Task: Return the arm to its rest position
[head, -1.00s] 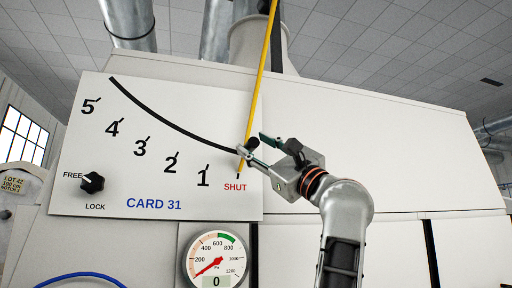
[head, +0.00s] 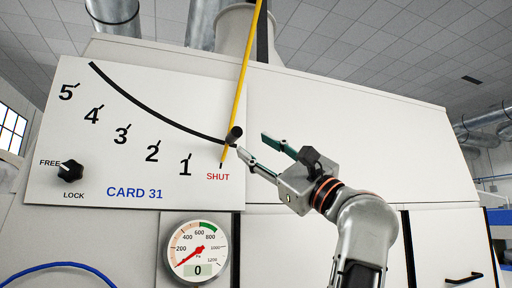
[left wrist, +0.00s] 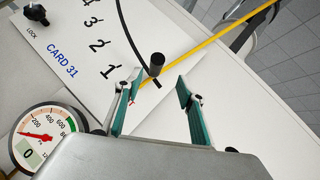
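My left gripper (head: 253,145) is open and empty, just right of the yellow lever (head: 239,80) on the card panel (head: 60,188). In the left wrist view, its green-padded fingers (left wrist: 158,82) are spread with a gap between them. The lever's black knob (head: 235,133) sits just beyond the fingertips and also shows in the left wrist view (left wrist: 157,62). The lever's lower end is at the SHUT mark. I cannot tell whether a fingertip touches the lever. My right gripper is not in view.
A black selector knob (head: 70,172) with FREE and LOCK labels is at the panel's left. A round gauge (head: 197,250) below reads 0. The white machine face (head: 350,125) stands behind my arm. A blue hose (head: 60,266) curves at lower left.

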